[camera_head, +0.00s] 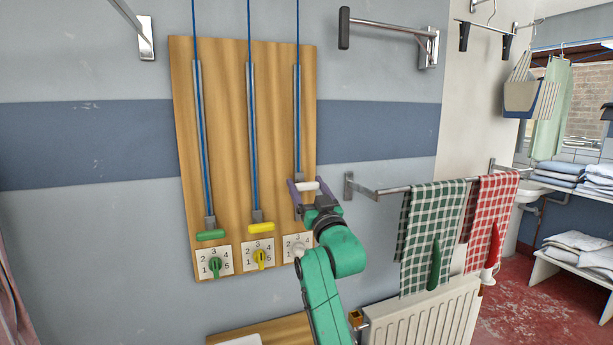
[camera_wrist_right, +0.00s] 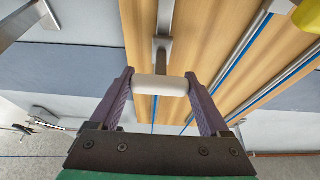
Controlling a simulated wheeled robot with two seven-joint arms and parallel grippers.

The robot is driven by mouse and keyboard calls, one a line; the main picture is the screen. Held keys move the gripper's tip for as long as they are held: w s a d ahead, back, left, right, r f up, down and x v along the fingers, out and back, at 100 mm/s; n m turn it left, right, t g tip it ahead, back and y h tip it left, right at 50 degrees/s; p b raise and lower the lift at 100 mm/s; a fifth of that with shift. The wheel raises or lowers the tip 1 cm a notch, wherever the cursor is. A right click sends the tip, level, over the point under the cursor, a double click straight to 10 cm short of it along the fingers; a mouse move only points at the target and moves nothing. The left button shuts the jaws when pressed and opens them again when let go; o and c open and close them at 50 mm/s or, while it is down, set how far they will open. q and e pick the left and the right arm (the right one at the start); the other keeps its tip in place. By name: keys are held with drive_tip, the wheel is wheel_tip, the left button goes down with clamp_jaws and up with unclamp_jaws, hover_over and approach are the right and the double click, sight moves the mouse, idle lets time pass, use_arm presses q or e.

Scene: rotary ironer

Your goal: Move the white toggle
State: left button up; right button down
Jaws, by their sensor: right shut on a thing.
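The white toggle (camera_head: 308,186) is a short bar at the lower end of the right-hand blue cord, in front of the wooden board (camera_head: 226,130). In the right wrist view the white toggle (camera_wrist_right: 153,86) lies crosswise between the two purple fingers. My right gripper (camera_head: 307,188) is shut on it, with a finger at each end of the bar. In the right wrist view my right gripper (camera_wrist_right: 160,88) covers little of it. The dial below the white toggle is partly hidden by my green right arm. My left gripper is not in view.
A green toggle (camera_head: 210,235) and a yellow toggle (camera_head: 261,228) hang lower on the other cords, above numbered dials. A rail (camera_head: 393,189) with checked towels and a radiator (camera_head: 428,318) stand right of my arm. A folded wall bracket (camera_head: 388,30) juts out above.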

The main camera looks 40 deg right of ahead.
use_arm(q)
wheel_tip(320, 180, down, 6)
drive_tip(key=b, duration=0.4)
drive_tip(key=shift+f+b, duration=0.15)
drive_tip(key=shift+b, duration=0.15)
use_arm(e)
wheel_tip(320, 180, down, 10)
drive_tip(key=shift+w, duration=0.15)
unclamp_jaws()
drive_tip(key=shift+s+r, duration=0.2)
drive_tip(key=shift+s, duration=0.1)
use_arm(q)
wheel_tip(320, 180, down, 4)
drive_tip(key=b, duration=0.4)
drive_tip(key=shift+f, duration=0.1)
use_arm(e)
drive_tip(key=v, duration=1.4)
drive_tip(key=shift+s+a+f, duration=0.15)
drive_tip(key=shift+f, duration=0.05)
